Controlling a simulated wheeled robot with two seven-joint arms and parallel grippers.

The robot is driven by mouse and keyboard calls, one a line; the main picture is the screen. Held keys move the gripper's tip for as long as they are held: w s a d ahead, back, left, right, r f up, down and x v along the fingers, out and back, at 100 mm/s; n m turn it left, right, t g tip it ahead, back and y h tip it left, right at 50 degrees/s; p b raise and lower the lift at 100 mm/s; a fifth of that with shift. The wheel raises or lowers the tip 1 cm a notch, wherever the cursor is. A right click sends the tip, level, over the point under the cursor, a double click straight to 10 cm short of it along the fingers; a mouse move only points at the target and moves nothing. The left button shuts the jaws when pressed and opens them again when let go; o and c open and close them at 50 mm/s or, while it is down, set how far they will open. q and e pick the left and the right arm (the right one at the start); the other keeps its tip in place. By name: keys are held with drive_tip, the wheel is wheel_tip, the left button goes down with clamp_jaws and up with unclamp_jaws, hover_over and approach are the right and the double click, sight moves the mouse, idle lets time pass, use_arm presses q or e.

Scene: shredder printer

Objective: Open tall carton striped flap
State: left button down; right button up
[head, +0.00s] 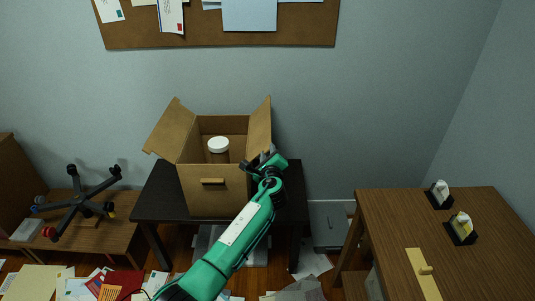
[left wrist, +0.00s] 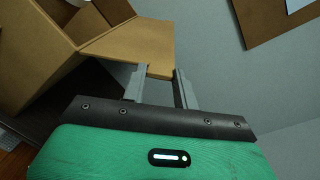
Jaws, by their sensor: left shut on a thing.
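The tall brown carton (head: 205,193) stands open at the top on a dark table. Its right flap (head: 260,122) stands up, and its left flap (head: 168,130) leans outward. I can make out no stripes on the flaps. My left gripper (head: 263,158) is at the carton's right side, by the base of the right flap. In the left wrist view, a carton flap (left wrist: 128,44) reaches between the fingers of my left gripper (left wrist: 160,75), which is shut on its edge. My right gripper is not in view.
A white-lidded container (head: 218,146) shows inside the carton. The dark table (head: 157,200) is clear left of it. An overturned chair base (head: 80,203) lies on a low wooden bench at left. A wooden desk (head: 390,225) stands at right. Papers litter the floor.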

use_arm(q)
drive_tip(key=shift+a+f, duration=0.1)
